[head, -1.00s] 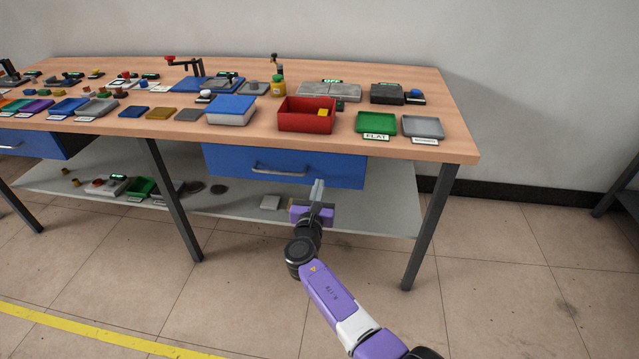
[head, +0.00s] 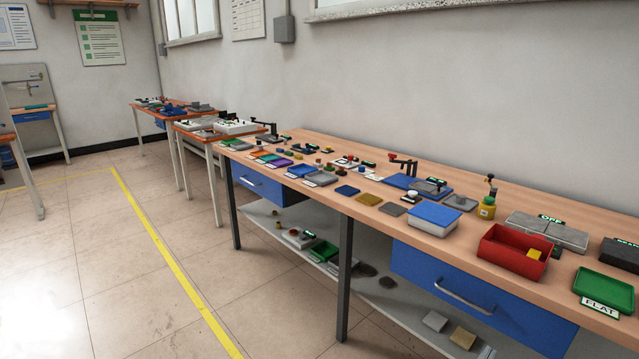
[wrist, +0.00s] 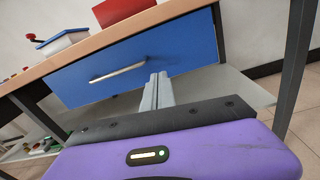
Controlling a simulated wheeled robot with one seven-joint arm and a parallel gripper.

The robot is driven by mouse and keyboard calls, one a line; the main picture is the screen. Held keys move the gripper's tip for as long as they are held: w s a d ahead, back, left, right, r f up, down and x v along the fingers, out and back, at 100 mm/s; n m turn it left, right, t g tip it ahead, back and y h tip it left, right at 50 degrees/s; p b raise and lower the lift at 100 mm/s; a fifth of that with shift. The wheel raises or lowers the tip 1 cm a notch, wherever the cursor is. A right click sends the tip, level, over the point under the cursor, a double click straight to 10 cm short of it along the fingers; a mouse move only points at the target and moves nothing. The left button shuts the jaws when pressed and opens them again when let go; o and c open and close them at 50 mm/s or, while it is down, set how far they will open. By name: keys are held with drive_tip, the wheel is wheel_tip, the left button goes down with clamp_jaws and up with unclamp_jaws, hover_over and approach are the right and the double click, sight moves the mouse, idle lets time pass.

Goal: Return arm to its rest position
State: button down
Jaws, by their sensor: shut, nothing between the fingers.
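My gripper (wrist: 157,90) shows in the wrist view, its two grey fingers together with nothing between them. It points at the front of a blue drawer (wrist: 185,50) under the wooden bench top, with the fingertips appearing just below the drawer's handle (wrist: 118,72). I cannot tell the exact gap to the drawer. The drawer looks closed. In the head view my arm and gripper are out of the picture, while the blue drawer (head: 420,275) and its handle (head: 462,298) show at the lower right.
The wooden bench (head: 380,225) carries a red bin (head: 510,255), a green tray (head: 605,290) and a blue-lidded box (head: 435,217). A lower shelf (head: 385,300) and dark legs (head: 344,280) stand below. Open floor (head: 100,270) with a yellow line (head: 165,260) lies at left.

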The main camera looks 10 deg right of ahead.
drive_tip(key=s+a+m+t+y+p, duration=0.1)
drive_tip(key=a+m+t+y, duration=0.2)
drive_tip(key=a+m+y, duration=0.4)
drive_tip(key=s+a+r+m+t+y+p, duration=0.2)
drive_tip(key=s+a+m+y+p, duration=0.15)
drive_tip(key=s+a+m, duration=0.6)
drive_tip(key=s+a+r+m+y+p, duration=0.1)
drive_tip(key=s+a+r+m+p, duration=0.1)
drive_tip(key=s+r, duration=0.4)
drive_tip(key=s+a+r+m+y+p, duration=0.1)
drive_tip(key=s+r, duration=0.5)
drive_tip(key=s, duration=0.8)
drive_tip(key=s+a+r+m+g+y+p, duration=0.1)
drive_tip(key=s+a+r+m+p, duration=0.2)
drive_tip(key=s+r, duration=0.3)
drive_tip(key=s+m, duration=0.1)
drive_tip(key=s, duration=0.4)
drive_tip(key=shift+a+r+m, duration=0.35)
drive_tip(key=shift+a, duration=0.05)
